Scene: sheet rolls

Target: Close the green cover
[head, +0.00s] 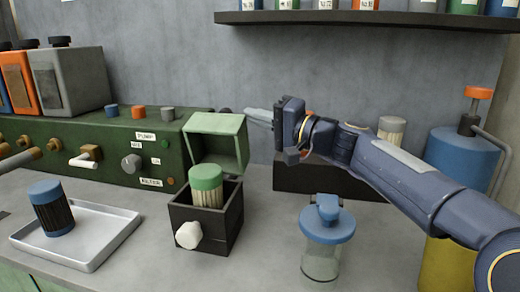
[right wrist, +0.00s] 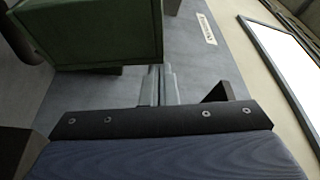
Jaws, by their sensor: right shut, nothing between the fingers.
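The green cover (head: 222,132) stands open, tilted up at the back of a small dark box (head: 222,229). A filter with a green cap (head: 206,180) stands in the box, and a white knob (head: 188,235) sits on its front. My right gripper (head: 256,114) reaches in from the right, shut and empty, with its fingertips by the cover's upper right edge. In the right wrist view the shut fingers (right wrist: 158,84) lie just beside the green cover (right wrist: 100,32); I cannot tell whether they touch it. My left gripper is not in view.
A green machine (head: 110,150) stands behind and left. A tray (head: 75,250) with a blue-capped filter (head: 52,212) lies left. A blue-lidded jar (head: 326,235) stands right of the box, below my right arm. A shelf (head: 370,18) hangs above.

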